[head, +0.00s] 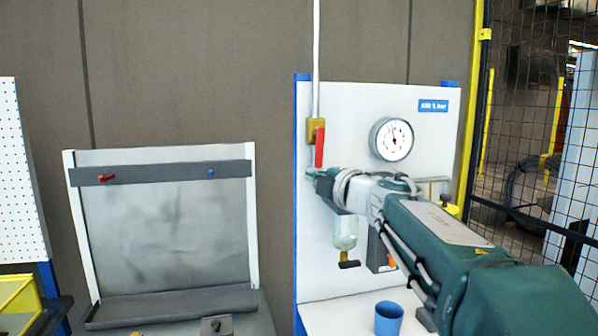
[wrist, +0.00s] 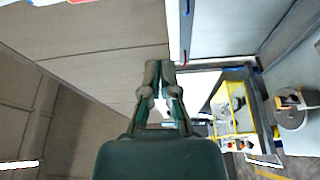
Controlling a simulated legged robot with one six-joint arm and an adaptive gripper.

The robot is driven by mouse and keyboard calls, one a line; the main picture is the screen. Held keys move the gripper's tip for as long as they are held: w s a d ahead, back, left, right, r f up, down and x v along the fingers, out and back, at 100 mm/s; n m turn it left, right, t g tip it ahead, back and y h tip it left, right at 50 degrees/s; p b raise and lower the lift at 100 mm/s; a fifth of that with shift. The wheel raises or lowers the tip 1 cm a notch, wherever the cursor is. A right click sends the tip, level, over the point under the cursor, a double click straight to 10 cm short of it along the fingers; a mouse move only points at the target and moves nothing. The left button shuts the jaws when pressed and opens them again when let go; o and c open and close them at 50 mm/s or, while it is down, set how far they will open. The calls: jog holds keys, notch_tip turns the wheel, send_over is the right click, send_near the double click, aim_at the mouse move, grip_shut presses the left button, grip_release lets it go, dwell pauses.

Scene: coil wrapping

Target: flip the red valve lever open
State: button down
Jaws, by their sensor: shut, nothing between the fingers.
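The red valve lever (head: 320,148) points straight down from the brass-yellow valve body (head: 316,128) on the white panel, below a thin white vertical pipe (head: 317,60). My gripper (head: 313,176) is at the lever's lower end in the head view, just under it. Whether they touch cannot be told. In the wrist view my gripper (wrist: 159,66) has its fingertips together with nothing between them. A small red piece shows at the top of the wrist view, right of the fingertips; I cannot tell if it is the lever.
A round pressure gauge (head: 391,139) and a blue sign (head: 433,106) are on the panel (head: 345,105). A clear bowl (head: 345,232) hangs below my arm. A blue cup (head: 388,318) stands in front. A grey framed board (head: 165,225) is at left, a wire fence (head: 530,130) at right.

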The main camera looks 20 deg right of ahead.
jog(key=s+d+f+m+g+h, duration=0.2)
jog(key=s+d+f+m+h, duration=0.3)
jog(key=s+f+m+h, duration=0.7)
jog(key=s+a+f+m+g+y, duration=0.3)
jog(key=s+a+f+m+g, duration=0.1)
jog(key=s+f, duration=0.4)
jog(key=s+a+f+m+g+y, duration=0.3)
jog(key=s+a+f+m+g, duration=0.1)
jog(key=s+f, duration=0.5)
jog(key=shift+s+a+f+m+g, duration=0.2)
jog(key=shift+s+m+g, duration=0.2)
jog(key=shift+s+g, duration=0.35)
jog(key=shift+w+d, duration=0.1)
jog(key=shift+w, duration=0.05)
